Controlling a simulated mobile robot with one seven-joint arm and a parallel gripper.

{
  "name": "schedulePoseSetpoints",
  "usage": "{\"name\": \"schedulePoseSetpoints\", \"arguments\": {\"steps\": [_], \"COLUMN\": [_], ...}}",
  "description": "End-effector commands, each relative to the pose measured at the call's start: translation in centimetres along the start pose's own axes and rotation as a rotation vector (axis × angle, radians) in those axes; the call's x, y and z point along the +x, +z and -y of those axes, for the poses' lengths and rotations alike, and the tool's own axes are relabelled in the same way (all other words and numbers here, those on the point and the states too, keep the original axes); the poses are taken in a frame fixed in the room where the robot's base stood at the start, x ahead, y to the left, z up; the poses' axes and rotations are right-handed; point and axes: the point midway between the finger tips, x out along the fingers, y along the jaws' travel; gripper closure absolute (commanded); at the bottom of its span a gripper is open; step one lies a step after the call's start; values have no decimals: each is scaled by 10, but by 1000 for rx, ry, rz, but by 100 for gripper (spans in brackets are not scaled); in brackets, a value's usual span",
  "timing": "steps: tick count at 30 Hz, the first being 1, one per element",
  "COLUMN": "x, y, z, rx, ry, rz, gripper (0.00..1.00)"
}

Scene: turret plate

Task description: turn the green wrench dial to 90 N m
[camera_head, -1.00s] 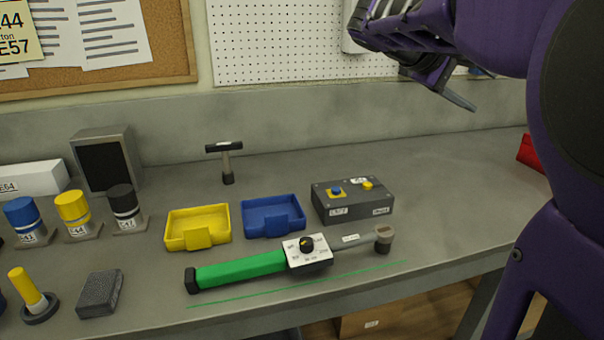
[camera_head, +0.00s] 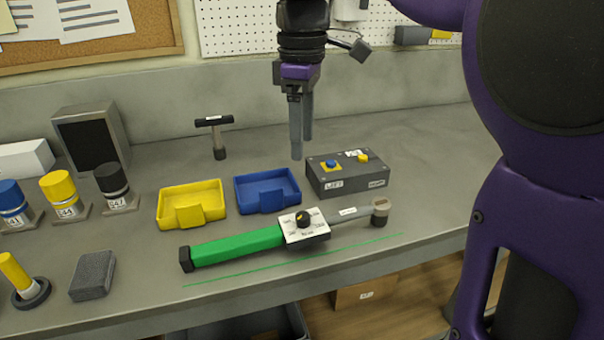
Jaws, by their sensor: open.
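The green wrench (camera_head: 236,246) lies across the front of the bench, its grey shaft and socket (camera_head: 380,211) to the right. Its dial (camera_head: 303,218) is a black knob with a yellow mark on a white plate with small printed labels, too small to read. My gripper (camera_head: 301,150) hangs pointing down, behind and well above the dial, over the area between the blue tray and the grey box. Its fingers are open and hold nothing; seen nearly side-on, they overlap.
A yellow tray (camera_head: 163,206), a blue tray (camera_head: 240,192) and a grey button box (camera_head: 318,186) stand just behind the wrench. A T-handled tool (camera_head: 219,140) stands further back. Labelled cylinders (camera_head: 63,190) stand at left. A green line (camera_head: 340,249) runs along the front.

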Motion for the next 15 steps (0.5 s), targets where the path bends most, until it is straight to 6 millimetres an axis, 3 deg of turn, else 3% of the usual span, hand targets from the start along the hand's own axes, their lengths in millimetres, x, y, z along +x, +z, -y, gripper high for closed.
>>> {"name": "schedulePoseSetpoints", "arguments": {"steps": [15], "x": [109], "y": [2], "z": [0], "rx": [3], "ry": [-2], "rz": [5], "gripper": [33]}}
